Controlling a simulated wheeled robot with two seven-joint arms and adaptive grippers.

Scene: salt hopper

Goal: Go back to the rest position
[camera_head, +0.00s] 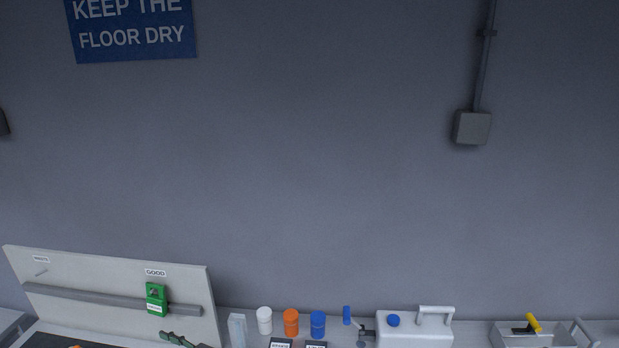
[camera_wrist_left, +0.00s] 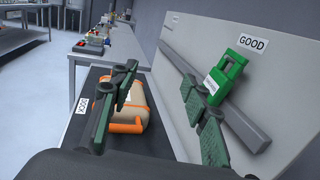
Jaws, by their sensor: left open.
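My left gripper (camera_wrist_left: 160,75) is open and empty in the left wrist view, its two green fingers spread apart. In the head view only a small dark green part of it (camera_head: 178,340) shows at the bottom edge, below the board. A green tag (camera_head: 156,298) sits on the board's rail under the GOOD label. In the left wrist view the tag (camera_wrist_left: 228,75) appears just beyond the right-hand finger; I cannot tell the exact gap. My right gripper is in neither view.
The pale board (camera_head: 110,275) stands upright behind a dark mat (camera_wrist_left: 85,125) bearing a tan and orange container (camera_wrist_left: 130,112). White, orange and blue jars (camera_head: 291,322), a white handled can (camera_head: 415,330) and a tray (camera_head: 505,338) stand rightward.

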